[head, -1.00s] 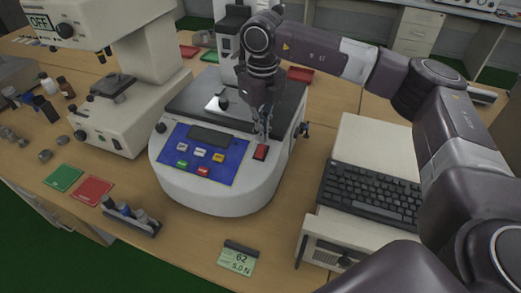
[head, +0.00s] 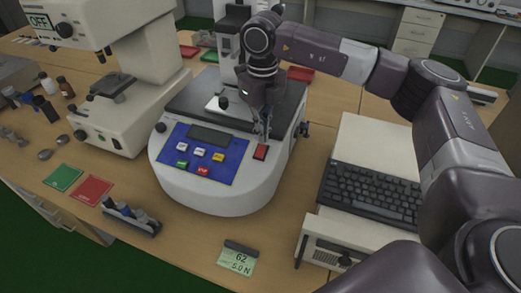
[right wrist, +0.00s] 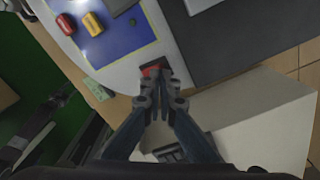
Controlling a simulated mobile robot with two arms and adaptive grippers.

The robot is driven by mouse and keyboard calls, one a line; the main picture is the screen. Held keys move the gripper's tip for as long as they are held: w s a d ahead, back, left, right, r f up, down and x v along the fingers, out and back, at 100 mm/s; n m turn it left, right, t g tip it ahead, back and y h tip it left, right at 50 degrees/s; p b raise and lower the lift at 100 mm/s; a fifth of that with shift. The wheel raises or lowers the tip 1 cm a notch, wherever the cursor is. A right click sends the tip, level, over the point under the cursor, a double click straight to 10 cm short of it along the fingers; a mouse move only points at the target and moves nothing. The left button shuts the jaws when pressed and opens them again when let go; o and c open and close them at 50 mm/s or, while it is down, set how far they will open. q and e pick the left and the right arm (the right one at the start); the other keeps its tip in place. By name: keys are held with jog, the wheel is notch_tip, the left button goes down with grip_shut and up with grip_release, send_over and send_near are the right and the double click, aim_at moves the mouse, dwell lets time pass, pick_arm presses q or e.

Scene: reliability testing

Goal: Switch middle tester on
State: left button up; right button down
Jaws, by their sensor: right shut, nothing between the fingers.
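The middle tester (head: 221,198) is a white rounded machine with a blue panel (head: 229,166), a dark blank display (head: 208,136) and several coloured buttons. A red rocker switch (head: 261,152) sits at the panel's right on the white body. My right gripper (head: 264,137) is shut and empty, pointing down just behind the switch. In the right wrist view, the closed fingertips (right wrist: 160,84) are at the red switch (right wrist: 152,70) and partly cover it. I cannot tell whether they touch it or which way it is pressed.
A microscope-like tester (head: 103,119) reading OFF stands on the left. A keyboard (head: 370,194) and white unit (head: 318,240) stand to the right. A small card (head: 237,259), a weight rack (head: 131,219) and green and red mats (head: 92,190) lie in front.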

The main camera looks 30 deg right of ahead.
aim_at(262, 146)
jog(key=shift+f+b, duration=0.7)
jog(key=shift+f, duration=0.3)
dwell(0.3)
jog(key=shift+r+p, duration=2.25)
jog(key=shift+r, duration=1.3)
